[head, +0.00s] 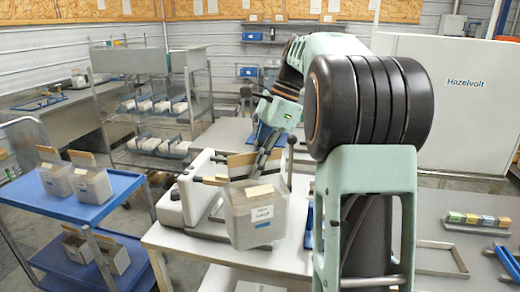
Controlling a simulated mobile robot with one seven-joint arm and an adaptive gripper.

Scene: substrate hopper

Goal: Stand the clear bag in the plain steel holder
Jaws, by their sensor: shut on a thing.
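My gripper (263,158) is shut on a greyish, see-through bag (241,228) near the middle of the head view. The bag has a brown top edge, a white label and a small blue mark. It hangs roughly upright, in front of a white machine, and seems clear of the table; its underside contact is hard to tell. A plain steel frame (462,259), which looks like the steel holder, lies on the right-hand table, right of my arm. My arm hides its left part. It looks empty and is well apart from the bag.
A white machine (171,211) stands behind the bag on a white table (160,238). A blue cart (120,186) at left carries similar bags. A blue frame (510,262) and a row of coloured blocks (478,222) sit at right. A steel rack (125,92) stands behind.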

